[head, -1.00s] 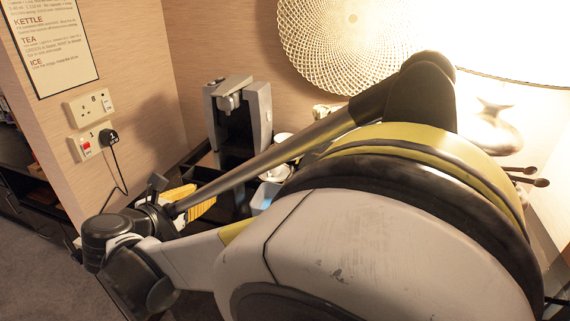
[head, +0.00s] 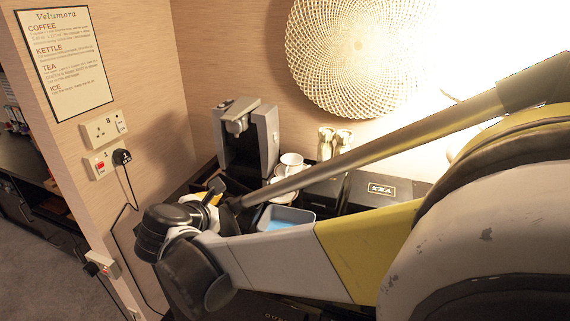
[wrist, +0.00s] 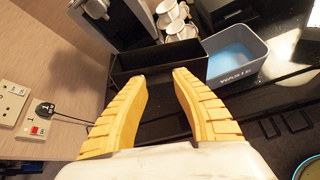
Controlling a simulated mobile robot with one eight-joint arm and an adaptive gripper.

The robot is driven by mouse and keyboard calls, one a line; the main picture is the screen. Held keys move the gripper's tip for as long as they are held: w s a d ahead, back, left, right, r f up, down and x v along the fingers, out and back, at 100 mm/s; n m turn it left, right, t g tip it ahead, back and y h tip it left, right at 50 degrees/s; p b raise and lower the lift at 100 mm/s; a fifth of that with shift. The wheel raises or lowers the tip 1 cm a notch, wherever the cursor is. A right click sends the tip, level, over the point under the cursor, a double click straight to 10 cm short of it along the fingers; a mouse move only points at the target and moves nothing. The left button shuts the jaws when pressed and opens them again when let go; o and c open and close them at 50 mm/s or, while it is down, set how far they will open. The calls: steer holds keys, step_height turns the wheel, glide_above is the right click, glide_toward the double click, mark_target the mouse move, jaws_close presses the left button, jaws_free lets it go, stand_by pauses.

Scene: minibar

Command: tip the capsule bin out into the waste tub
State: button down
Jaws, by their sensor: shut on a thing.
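The capsule bin (wrist: 155,62) is a black open box just ahead of my fingertips in the wrist view. Its inside is dark, and I cannot make out any contents. My gripper (wrist: 162,77) has two yellow ribbed fingers, shut on the bin's near side with a gap between the tips. In the head view my arm and wrist hide most of the gripper and bin. The waste tub (wrist: 236,77) is grey-blue with a pale blue inside and a "WASTE" label. It stands on the black counter right of the bin, and shows behind my arm in the head view (head: 291,212).
The coffee machine (head: 262,128) stands at the back by the wall. White cups (head: 291,163) are beside it, with a black TEA box (head: 382,190) farther right. A plug with a cable (wrist: 45,109) is in the wall sockets at left. Dark counter right of my fingers is mostly clear.

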steer(key=shift+w+d+r+m+y+p, duration=0.2)
steer(key=shift+d+r+m+y+p, duration=0.25)
steer(key=shift+d+r+p, duration=0.45)
steer(key=shift+w+d+f+m+g+y, duration=0.1)
steer(key=shift+d+f+m+g+y, duration=0.15)
steer(key=shift+d, duration=0.25)
steer(key=shift+w+d+m+g+y, duration=0.1)
steer(key=shift+d+y, duration=0.2)
steer(key=shift+d, duration=0.15)
steer(key=shift+d+r+m+y+p, duration=0.3)
steer(key=shift+d+r+y+p, duration=0.1)
steer(key=shift+d+p, duration=0.15)
steer(key=shift+r, duration=0.1)
steer(key=shift+w+d+r+p, duration=0.1)
steer(key=shift+d+r+p, duration=0.1)
steer(key=shift+p, duration=0.2)
steer(key=shift+w+d+f+m+g+y, duration=0.1)
steer(key=shift+d+f+m+g+y, duration=0.15)
steer(key=shift+d+m+y, duration=0.45)
steer(key=shift+a+r, duration=0.1)
steer(key=shift+d+r, duration=0.1)
steer(key=shift+d, duration=0.1)
steer(key=shift+r+y, duration=0.1)
steer(key=shift+y, duration=0.2)
